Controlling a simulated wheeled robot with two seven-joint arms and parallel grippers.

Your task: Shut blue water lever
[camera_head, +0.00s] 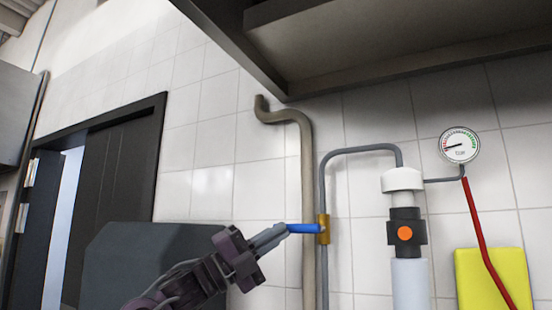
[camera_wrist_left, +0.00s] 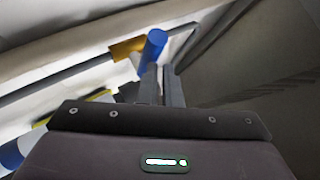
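The blue lever (camera_head: 303,228) sticks out to the left from a brass valve (camera_head: 323,229) on a thin grey vertical pipe. It lies about level, crosswise to the pipe. My left gripper (camera_head: 277,237) is at the lever's free end, its two fingers close together with little gap. In the left wrist view, the blue lever (camera_wrist_left: 154,46) overlaps the tip of one finger of the left gripper (camera_wrist_left: 161,80), and the brass valve (camera_wrist_left: 127,47) is behind. I cannot tell whether finger and lever touch. My right gripper is not in view.
A thick beige pipe (camera_head: 307,165) runs beside the thin pipe. To the right are a white-and-black filter unit (camera_head: 406,226), a round gauge (camera_head: 459,145), a red bar (camera_head: 479,225) and a yellow panel (camera_head: 470,275). A dark shelf (camera_head: 400,50) hangs above.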

